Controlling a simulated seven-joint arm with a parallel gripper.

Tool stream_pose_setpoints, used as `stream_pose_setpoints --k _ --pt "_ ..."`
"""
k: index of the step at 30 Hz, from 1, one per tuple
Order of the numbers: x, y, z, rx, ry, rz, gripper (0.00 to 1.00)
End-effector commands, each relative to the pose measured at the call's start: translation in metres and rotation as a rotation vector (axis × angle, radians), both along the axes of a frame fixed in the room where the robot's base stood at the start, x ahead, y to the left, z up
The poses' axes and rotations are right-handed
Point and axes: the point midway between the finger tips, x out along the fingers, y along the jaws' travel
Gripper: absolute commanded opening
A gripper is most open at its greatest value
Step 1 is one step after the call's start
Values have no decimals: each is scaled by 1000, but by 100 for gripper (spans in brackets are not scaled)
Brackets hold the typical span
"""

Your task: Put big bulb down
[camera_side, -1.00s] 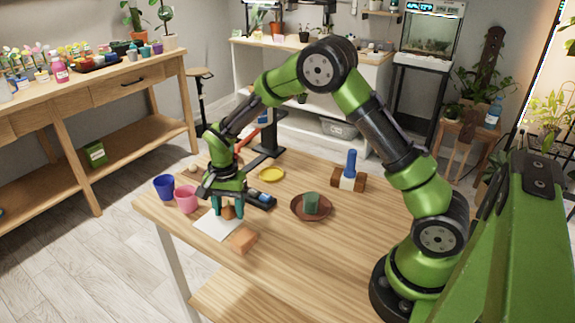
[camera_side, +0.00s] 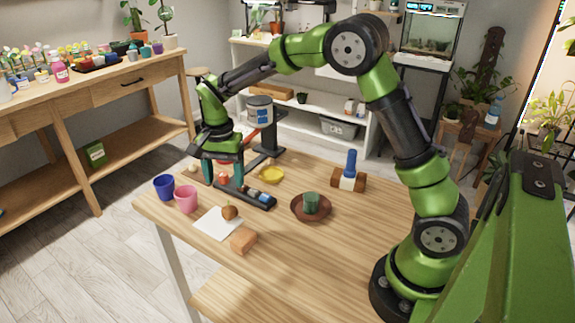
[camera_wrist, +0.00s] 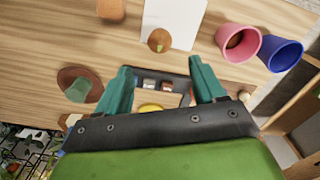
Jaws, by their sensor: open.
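The big bulb (camera_side: 229,212), brown and round, rests on a white sheet (camera_side: 212,229) near the table's front left. It also shows in the wrist view (camera_wrist: 159,40), at the edge of the sheet (camera_wrist: 176,14). My gripper (camera_side: 222,178) is behind and above the bulb, apart from it, with its teal fingers spread over the far end of a dark tray. In the wrist view my gripper (camera_wrist: 160,66) is open, with nothing held between the fingers and the dark tray (camera_wrist: 172,75) beyond them.
A blue pot (camera_side: 164,187) and a pink pot (camera_side: 186,200) stand left of the sheet. An orange block (camera_side: 243,240) lies in front. The dark tray (camera_side: 258,201), a yellow dish (camera_side: 271,175) and a brown saucer (camera_side: 296,211) holding a green pot (camera_side: 311,203) lie behind. The table's front right is clear.

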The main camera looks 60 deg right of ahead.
Motion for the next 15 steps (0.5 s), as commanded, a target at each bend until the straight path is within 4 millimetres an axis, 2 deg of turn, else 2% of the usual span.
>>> stream_pose_setpoints --k 8,11,15 --pt "-7 0 32 10 -26 31 69" --pt "-25 1 58 33 -85 102 69" --pt "-69 3 99 57 -214 264 69"
